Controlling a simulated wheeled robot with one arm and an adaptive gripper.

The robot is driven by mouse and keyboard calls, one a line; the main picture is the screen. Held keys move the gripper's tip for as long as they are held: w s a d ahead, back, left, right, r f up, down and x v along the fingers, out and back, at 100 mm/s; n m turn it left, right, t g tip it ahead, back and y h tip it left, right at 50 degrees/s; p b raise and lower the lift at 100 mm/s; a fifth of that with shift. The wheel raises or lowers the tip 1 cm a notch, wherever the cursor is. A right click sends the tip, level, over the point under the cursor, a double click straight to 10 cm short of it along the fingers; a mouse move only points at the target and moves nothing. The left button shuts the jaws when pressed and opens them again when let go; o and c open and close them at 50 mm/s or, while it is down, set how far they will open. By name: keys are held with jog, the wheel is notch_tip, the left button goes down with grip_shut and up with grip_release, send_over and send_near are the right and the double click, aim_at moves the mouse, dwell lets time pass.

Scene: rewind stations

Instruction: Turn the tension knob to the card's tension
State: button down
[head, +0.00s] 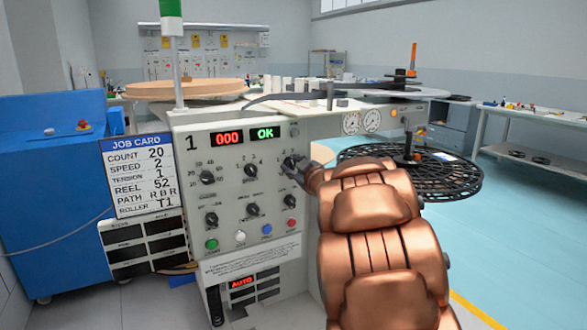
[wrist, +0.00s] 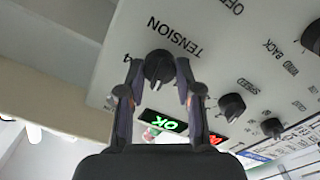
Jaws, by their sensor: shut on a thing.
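The tension knob (wrist: 158,66) is a small black knob on the pale panel, beside the printed word TENSION in the wrist view. My gripper (wrist: 160,76) has one finger on each side of it and is shut on it. In the head view my gripper (head: 299,168) is at the right side of the panel of station 1 (head: 225,165), largely covering the knob. The job card (head: 140,177) reads tension 1. A digit 4 shows near the knob in the wrist view. I cannot tell which number the knob points at.
Other black knobs, such as the upper left one (head: 207,177), sit left of my gripper, with coloured buttons (head: 267,229) below. The displays read 000 and OK (head: 265,133). A black reel (head: 440,172) stands close on the right. A blue cabinet (head: 50,190) is at left.

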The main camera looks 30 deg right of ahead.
jog(key=n+b, duration=0.2)
jog(key=n, duration=0.4)
jog(key=shift+f, duration=0.2)
jog(key=shift+n+b, duration=1)
jog(key=shift+n, duration=1.5)
jog(key=shift+r, duration=0.1)
jog(key=c, duration=0.8)
grip_release()
jog(key=shift+o, duration=0.2)
jog(key=shift+s, duration=0.1)
jog(key=s+a, duration=0.1)
jog(key=s, duration=1.1)
jog(key=shift+w, duration=0.1)
